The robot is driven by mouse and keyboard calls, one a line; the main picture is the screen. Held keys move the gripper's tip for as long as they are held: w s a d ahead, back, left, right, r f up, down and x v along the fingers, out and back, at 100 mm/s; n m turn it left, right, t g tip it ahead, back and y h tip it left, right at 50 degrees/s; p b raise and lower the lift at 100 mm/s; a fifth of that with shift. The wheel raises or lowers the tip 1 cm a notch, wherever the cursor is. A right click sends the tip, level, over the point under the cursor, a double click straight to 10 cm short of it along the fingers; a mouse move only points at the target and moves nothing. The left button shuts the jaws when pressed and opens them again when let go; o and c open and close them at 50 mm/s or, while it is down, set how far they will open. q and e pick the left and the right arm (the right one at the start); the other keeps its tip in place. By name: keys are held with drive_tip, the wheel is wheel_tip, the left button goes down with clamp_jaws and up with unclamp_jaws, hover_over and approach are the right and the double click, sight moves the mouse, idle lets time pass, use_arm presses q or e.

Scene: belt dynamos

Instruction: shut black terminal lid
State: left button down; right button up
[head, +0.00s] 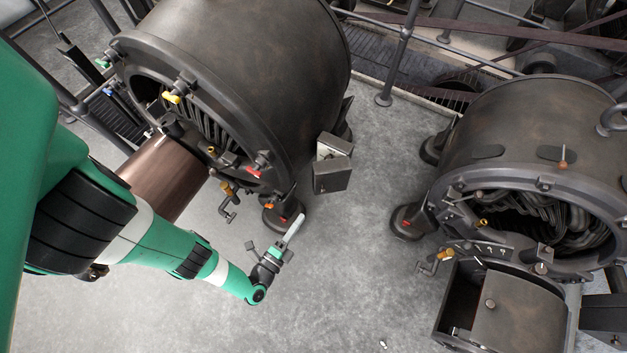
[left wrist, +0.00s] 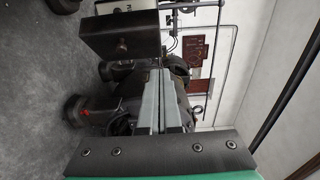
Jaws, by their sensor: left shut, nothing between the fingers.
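A small terminal box (head: 334,146) is on the right side of the left dynamo in the head view. Its pale inside shows at the top. A dark lid (head: 331,178) hangs open below it, its flat face outward. In the left wrist view the lid (left wrist: 120,36) shows at the upper left, with a strip of the pale box (left wrist: 125,5) above. My left gripper (head: 297,220) is shut and empty, below and a little left of the lid in the head view, apart from it. The fingers (left wrist: 160,75) lie side by side in the left wrist view. My right gripper is not in view.
The left dynamo (head: 255,70) has a foot (head: 283,216) near my left gripper. A second dynamo (head: 530,130) stands at the right, with an open-topped housing (head: 515,320) below it. Railings (head: 400,55) run behind. Grey floor (head: 350,260) lies clear between the dynamos.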

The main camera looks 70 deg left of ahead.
use_arm(q)
drive_tip(key=b, duration=0.5)
approach(320, 175)
drive_tip(key=x, duration=0.5)
drive_tip(key=shift+a+r, duration=0.1)
drive_tip(key=shift+a, duration=0.1)
drive_tip(key=shift+w+a+r, duration=0.1)
drive_tip(key=shift+a, duration=0.05)
